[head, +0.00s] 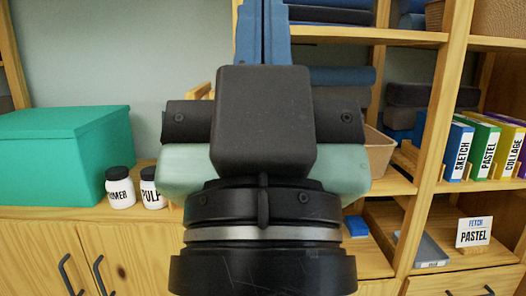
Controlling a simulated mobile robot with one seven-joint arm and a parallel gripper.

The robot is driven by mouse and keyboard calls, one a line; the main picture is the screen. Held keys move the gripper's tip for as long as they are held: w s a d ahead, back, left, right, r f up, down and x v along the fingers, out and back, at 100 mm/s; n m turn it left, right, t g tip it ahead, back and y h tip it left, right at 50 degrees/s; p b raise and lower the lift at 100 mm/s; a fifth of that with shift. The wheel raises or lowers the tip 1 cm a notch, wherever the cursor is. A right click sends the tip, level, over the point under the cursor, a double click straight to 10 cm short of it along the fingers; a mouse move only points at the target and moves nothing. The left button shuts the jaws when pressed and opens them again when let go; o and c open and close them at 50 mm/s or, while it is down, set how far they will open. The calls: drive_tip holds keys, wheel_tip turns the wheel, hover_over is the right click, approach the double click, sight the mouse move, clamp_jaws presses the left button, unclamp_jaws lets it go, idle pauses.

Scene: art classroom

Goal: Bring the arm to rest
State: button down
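My gripper (263,120) fills the middle of the head view, seen from behind and very close. Its dark body and round black wrist stand upright in the picture. Two blue upright strips (250,35) with a thin dark line between them show above the body. I cannot tell whether they are my fingers or something beyond them. The gripping faces are hidden, so I cannot see whether the gripper is open, shut or holding anything. Pale green parts (185,170) show on both sides behind the dark body.
A wooden shelf unit (435,120) holds upright folders labelled SKETCH (459,150), PASTEL (485,150) and COLLAGE (510,150). A FETCH PASTEL card (474,232) stands below. A teal box (65,155) and two jars (120,187) stand on the left cabinet top. A tan bin (380,152) is partly hidden.

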wheel_tip(320, 180, up, 30)
drive_tip(key=p, duration=2.7)
drive_tip(key=shift+f, duration=0.15)
